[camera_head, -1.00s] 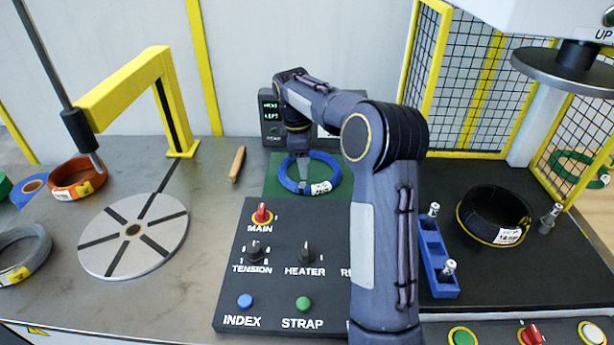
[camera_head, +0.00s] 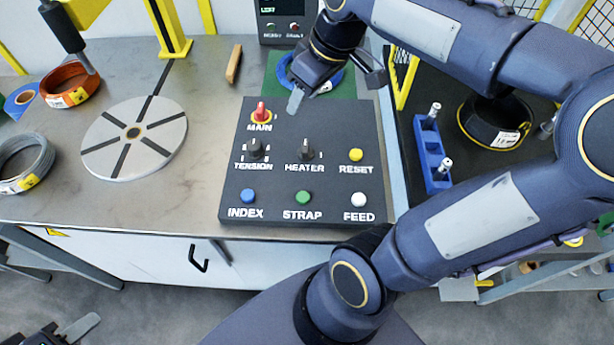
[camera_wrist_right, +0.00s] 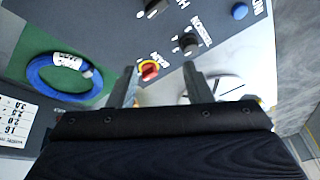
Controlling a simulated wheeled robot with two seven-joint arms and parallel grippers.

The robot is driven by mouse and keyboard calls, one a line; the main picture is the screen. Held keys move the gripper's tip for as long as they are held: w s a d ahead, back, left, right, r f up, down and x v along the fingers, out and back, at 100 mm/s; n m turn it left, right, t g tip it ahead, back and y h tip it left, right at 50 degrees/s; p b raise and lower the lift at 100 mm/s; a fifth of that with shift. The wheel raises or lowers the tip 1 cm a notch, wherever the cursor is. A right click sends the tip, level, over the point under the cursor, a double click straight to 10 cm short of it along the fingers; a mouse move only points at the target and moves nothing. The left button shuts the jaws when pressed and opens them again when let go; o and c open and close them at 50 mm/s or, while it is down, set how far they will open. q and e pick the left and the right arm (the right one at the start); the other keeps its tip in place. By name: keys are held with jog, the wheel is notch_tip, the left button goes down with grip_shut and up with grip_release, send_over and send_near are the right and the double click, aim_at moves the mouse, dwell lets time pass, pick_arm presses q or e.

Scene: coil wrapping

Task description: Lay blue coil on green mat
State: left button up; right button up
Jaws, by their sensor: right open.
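The blue coil (camera_head: 283,70) lies flat on the green mat (camera_head: 271,84), partly hidden behind my right gripper in the head view. In the right wrist view the whole blue coil (camera_wrist_right: 38,80) with its white label rests within the green mat (camera_wrist_right: 106,72). My right gripper (camera_head: 334,88) is open and empty, above the area between the mat and the control panel. Its two fingers show apart in the right wrist view (camera_wrist_right: 162,88), with the coil off to their left. My left gripper (camera_head: 70,331) shows only partly at the lower left corner, away from the table.
The control panel (camera_head: 235,185) with knobs and buttons lies in front of the mat. A slotted disc (camera_head: 110,150), an orange coil (camera_head: 68,82) and a grey coil (camera_head: 40,160) are at left. A black coil (camera_head: 485,125) and blue rack (camera_head: 428,150) are at right.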

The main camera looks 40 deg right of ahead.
jog(key=s+a+f+m, duration=0.1)
jog(key=s+a+f, duration=0.1)
jog(key=s+a, duration=0.1)
jog(key=s+a+f+m+t+y, duration=0.1)
jog(key=s+a+f+m, duration=0.1)
jog(key=s+a, duration=0.1)
jog(key=s+a+f+m+t+y, duration=0.1)
jog(key=s+a+f+m, duration=0.1)
jog(key=s, duration=0.3)
jog(key=shift+s+a+f, duration=0.25)
jog(key=shift+a+f, duration=0.15)
jog(key=shift+f, duration=0.05)
jog(key=shift+r+p, duration=0.5)
jog(key=shift+f, duration=0.15)
jog(key=shift+c, duration=0.3)
